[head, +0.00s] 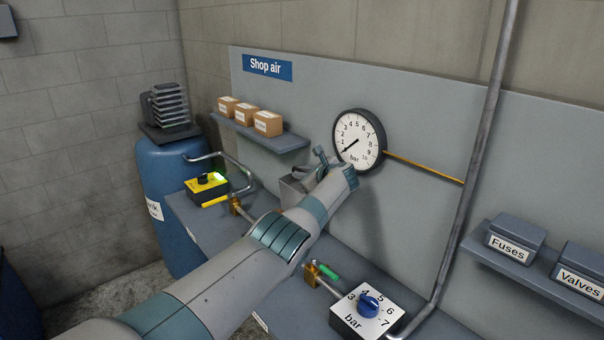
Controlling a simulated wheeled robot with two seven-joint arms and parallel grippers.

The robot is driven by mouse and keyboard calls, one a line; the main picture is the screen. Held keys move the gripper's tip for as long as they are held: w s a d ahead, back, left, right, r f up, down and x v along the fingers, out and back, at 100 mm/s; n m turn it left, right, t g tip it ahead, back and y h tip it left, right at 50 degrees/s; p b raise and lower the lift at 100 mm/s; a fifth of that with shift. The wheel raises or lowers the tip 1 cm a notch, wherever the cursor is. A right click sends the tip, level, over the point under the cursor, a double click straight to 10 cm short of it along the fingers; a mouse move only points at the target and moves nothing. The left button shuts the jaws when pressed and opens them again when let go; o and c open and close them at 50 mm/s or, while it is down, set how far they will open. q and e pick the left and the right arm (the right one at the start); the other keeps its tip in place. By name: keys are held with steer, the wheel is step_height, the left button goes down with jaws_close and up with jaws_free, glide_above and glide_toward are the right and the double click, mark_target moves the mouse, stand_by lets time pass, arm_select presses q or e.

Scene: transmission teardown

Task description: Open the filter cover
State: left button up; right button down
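My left arm reaches in from the lower left, and its wrist end covers the middle of the bench. My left gripper (322,168) is at the far end of this arm, below and left of the gauge. Its fingers are small and mostly hidden, so I cannot tell whether they are open or shut. A grey box-like housing (291,190) shows partly behind the arm, close to the gripper; it may be the filter with its cover. I cannot tell the cover's state or whether the gripper touches it. My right gripper is out of view.
A round pressure gauge (359,138) is on the panel. A yellow switch box (207,186) and a white dial box with blue knob (368,310) sit on the bench. A blue tank (172,220) stands left. A grey pipe (471,180) runs up the right. Shelves hold boxes.

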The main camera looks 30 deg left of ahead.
arm_select(q)
steer(key=shift+o, duration=1.2)
steer(key=shift+d+r, duration=0.1)
steer(key=shift+p+v, duration=0.85)
steer(key=shift+v, duration=0.4)
steer(key=b+v, duration=0.3)
steer(key=v, duration=1.1)
steer(key=shift+d+b, duration=0.3)
steer(key=shift+s, duration=0.15)
